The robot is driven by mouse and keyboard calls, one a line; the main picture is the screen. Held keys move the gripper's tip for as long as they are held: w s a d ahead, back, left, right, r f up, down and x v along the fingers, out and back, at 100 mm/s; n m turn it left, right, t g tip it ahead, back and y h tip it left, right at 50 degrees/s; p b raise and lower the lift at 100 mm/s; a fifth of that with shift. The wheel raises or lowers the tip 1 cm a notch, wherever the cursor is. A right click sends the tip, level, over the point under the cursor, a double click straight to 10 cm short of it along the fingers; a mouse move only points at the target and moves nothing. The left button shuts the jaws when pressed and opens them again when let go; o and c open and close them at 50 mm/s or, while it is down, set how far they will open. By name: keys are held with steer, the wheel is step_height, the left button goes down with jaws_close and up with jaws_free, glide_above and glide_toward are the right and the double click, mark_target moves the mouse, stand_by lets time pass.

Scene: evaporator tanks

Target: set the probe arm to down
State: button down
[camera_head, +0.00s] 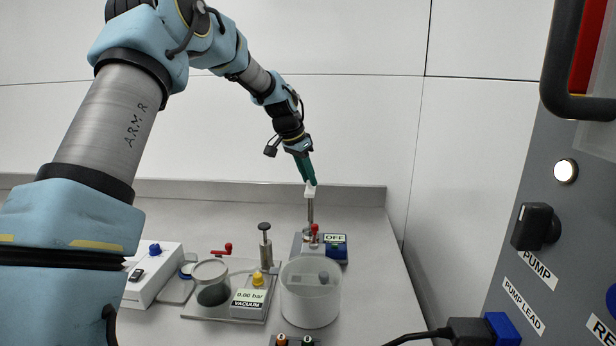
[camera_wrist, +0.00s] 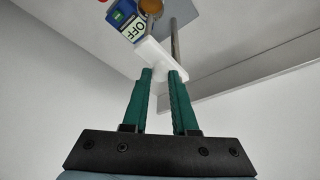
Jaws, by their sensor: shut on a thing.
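The probe arm is seen as a white piece (camera_head: 310,191) at the top of an upright metal post (camera_head: 311,212), on a stand at the back of the bench. I take this white piece for the probe arm. My gripper (camera_head: 309,182) reaches down to it from above with green fingers. In the wrist view, my gripper (camera_wrist: 162,76) has its fingertips on either side of the white piece (camera_wrist: 160,58) and is shut on it. The display on the stand (camera_head: 335,239) reads OFF, and it also shows in the wrist view (camera_wrist: 129,28).
A translucent bucket (camera_head: 310,305) stands in front of the stand. A vacuum gauge reading 0.00 bar (camera_head: 250,297) and a round glass vessel (camera_head: 211,285) are left of it. A grey panel with a pump knob (camera_head: 535,227) rises at the right. The back wall is close behind the post.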

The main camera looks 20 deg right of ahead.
steer(key=shift+f, duration=0.1)
stand_by(0.8)
step_height(320, 180, down, 7)
steer(key=b, duration=0.4)
steer(key=c, duration=0.7)
jaws_free()
steer(key=b+v, duration=0.3)
steer(key=v, duration=0.7)
steer(key=shift+r, duration=0.35)
steer(key=shift+a, duration=0.2)
